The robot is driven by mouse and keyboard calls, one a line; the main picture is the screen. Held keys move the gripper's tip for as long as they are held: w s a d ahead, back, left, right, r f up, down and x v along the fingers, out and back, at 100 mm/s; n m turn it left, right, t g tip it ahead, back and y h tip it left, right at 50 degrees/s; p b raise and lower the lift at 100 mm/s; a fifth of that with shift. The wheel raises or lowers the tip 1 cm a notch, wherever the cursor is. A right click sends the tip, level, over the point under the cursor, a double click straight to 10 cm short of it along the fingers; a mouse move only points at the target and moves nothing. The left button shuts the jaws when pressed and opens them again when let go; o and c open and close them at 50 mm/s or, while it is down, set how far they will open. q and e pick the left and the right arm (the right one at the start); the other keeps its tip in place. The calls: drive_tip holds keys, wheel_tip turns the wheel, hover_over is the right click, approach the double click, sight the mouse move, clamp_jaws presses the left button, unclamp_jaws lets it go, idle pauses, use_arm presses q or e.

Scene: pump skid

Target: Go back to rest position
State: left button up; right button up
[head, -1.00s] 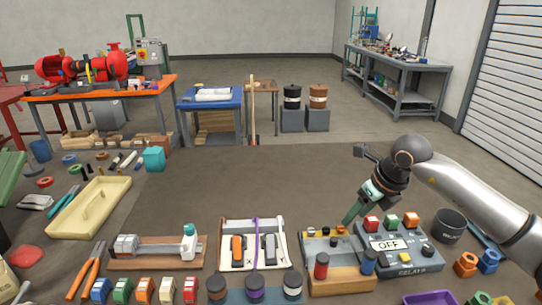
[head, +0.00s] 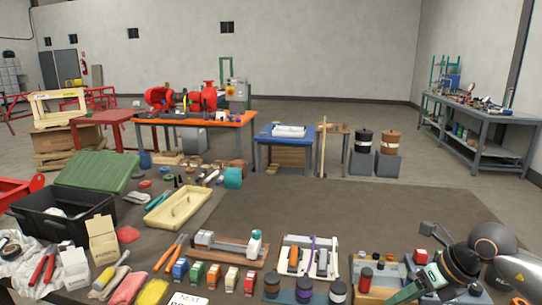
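My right gripper (head: 408,292) comes in from the lower right on its grey and white arm. It is low in the head view, pointing left and down in front of the control box with coloured buttons (head: 420,257). It partly hides that box. Its fingers are small and seen from the side, so I cannot tell whether they are apart, and I see nothing held. My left gripper and arm are not in view.
The near bench holds a cream tray (head: 180,207), a black crate with green lid (head: 65,215), a wooden vise board (head: 222,249), a white two-lever panel (head: 309,258) and several small coloured blocks. The bench's middle back is clear. A pump table (head: 195,122) stands behind.

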drive_tip(key=s+a+m+t+y+p, duration=0.1)
drive_tip(key=s+a+m+t+y, duration=0.15)
drive_tip(key=a+m+y, duration=0.55)
drive_tip(key=s+a+m+t+y, duration=0.1)
drive_tip(key=a+m+t+y, duration=0.25)
drive_tip(key=a, duration=0.85)
drive_tip(key=s+d+f+m+t+h+p, duration=0.1)
drive_tip(key=s+d+f+m+t+h, duration=0.15)
drive_tip(key=f+m+h, duration=0.55)
drive_tip(key=s+d+f+m+t+h, duration=0.2)
drive_tip(key=d+f+m+t+h, duration=0.3)
drive_tip(key=m, duration=0.6)
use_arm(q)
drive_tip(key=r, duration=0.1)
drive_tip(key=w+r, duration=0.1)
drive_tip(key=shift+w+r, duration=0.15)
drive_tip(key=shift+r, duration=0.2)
use_arm(e)
drive_tip(key=s+f+m+g, duration=0.7)
drive_tip(key=s+f+g, duration=0.1)
drive_tip(key=s+f, duration=0.4)
drive_tip(key=shift+s+d+f, duration=0.25)
drive_tip(key=shift+s+f, duration=0.15)
drive_tip(key=shift+f, duration=0.1)
